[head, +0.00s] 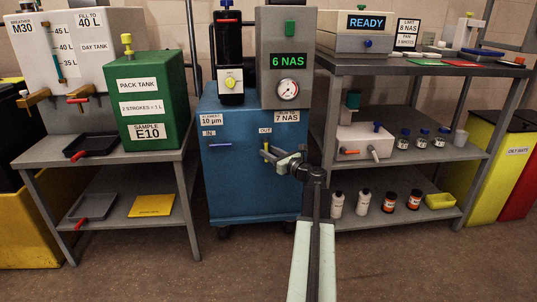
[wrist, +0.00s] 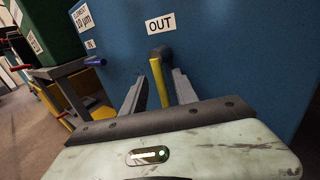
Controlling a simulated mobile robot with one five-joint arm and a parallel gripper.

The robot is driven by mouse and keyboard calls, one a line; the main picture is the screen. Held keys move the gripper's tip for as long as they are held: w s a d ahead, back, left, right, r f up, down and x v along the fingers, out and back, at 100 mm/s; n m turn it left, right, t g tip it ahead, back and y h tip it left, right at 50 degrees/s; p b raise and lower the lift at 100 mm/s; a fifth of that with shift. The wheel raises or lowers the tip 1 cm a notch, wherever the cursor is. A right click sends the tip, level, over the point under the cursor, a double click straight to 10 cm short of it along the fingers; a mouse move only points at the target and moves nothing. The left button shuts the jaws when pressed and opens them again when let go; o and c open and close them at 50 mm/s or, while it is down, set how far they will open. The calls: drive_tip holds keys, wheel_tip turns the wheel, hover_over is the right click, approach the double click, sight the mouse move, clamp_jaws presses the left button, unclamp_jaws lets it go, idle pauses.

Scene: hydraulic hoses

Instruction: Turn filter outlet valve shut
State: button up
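The filter outlet valve (wrist: 165,52) is on the front of the blue filter cart (head: 233,182), just under its OUT label (wrist: 160,23). Its yellow lever (wrist: 158,82) runs from the dark valve body down toward my gripper in the wrist view. The lever also shows in the head view (head: 265,148), partly hidden by my gripper. My gripper (wrist: 158,92) is open, with one grey finger on each side of the lever. Gaps show between lever and fingers; the lever's near end is hidden behind the gripper body.
The inlet valve's blue lever (head: 219,145) sits to the left, under the IN label. The left bench (head: 185,160) with the green pack tank (head: 153,100) and the right shelf (head: 335,70) flank the cart. Open floor (head: 190,275) lies in front.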

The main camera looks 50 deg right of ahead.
clamp_jaws()
idle(1.3)
